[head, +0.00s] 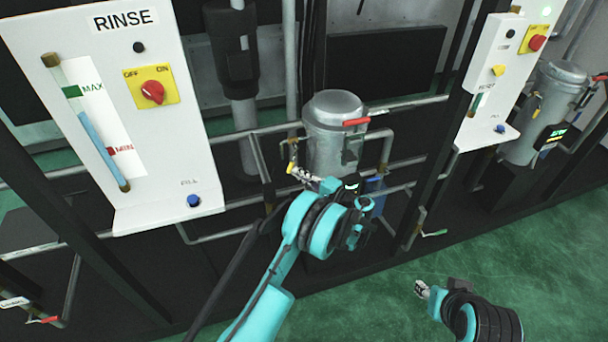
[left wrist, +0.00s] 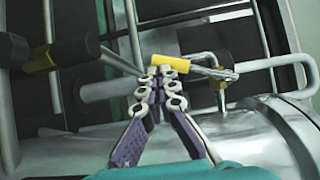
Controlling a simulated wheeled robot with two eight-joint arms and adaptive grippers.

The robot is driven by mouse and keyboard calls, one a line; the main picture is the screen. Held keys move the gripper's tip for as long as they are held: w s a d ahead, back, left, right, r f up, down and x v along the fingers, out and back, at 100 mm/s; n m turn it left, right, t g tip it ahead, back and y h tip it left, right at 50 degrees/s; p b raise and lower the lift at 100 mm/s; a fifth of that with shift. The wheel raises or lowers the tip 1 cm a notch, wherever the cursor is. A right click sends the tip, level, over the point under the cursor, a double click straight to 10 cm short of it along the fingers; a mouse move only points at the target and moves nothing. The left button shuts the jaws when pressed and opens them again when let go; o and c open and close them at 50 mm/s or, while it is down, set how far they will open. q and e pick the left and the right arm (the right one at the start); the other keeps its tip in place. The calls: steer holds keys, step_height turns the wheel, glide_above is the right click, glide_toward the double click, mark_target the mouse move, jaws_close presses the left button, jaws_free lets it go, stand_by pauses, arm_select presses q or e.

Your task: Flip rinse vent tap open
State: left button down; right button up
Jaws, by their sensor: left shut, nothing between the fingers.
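The vent tap's yellow-sleeved lever (left wrist: 178,70) shows in the left wrist view. Its bare metal part runs right to a brass valve body (left wrist: 219,98) beside the silver rinse canister (left wrist: 270,135). My left gripper (left wrist: 163,73) is shut and empty, with its fingertips against or very close to the yellow sleeve; I cannot tell if they touch. In the head view the left gripper (head: 299,172) is at the left side of the rinse canister (head: 333,112), and the yellow sleeve is tiny there. My right gripper (head: 421,289) is low over the green floor, away from the tap; its jaws are too small to read.
The white RINSE panel (head: 150,185) stands left of the canister, with a red knob (head: 152,91) and a blue FILL button (head: 193,201). Grey pipes surround the tap. A red-handled lever (head: 356,122) is on the canister's front. The green floor (head: 540,250) at right is open.

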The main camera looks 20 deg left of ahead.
arm_select(q)
steer(key=s+a+r+m+t+y+b, duration=0.1)
steer(key=s+a+r+m+y, duration=0.1)
steer(key=s+a+r+m, duration=0.2)
steer(key=shift+a+r+t+b, duration=0.3)
steer(key=shift+a+r+b, duration=0.15)
steer(key=shift+a, duration=0.6)
arm_select(e)
steer(key=shift+s+a+f, duration=0.1)
steer(key=shift+a+f, duration=0.1)
steer(key=shift+f, duration=0.35)
steer(key=shift+s+a+f, duration=0.1)
steer(key=shift+a+f, duration=0.05)
steer(key=shift+f, duration=0.35)
arm_select(q)
steer(key=shift+s+r, duration=0.1)
steer(key=shift+r, duration=0.05)
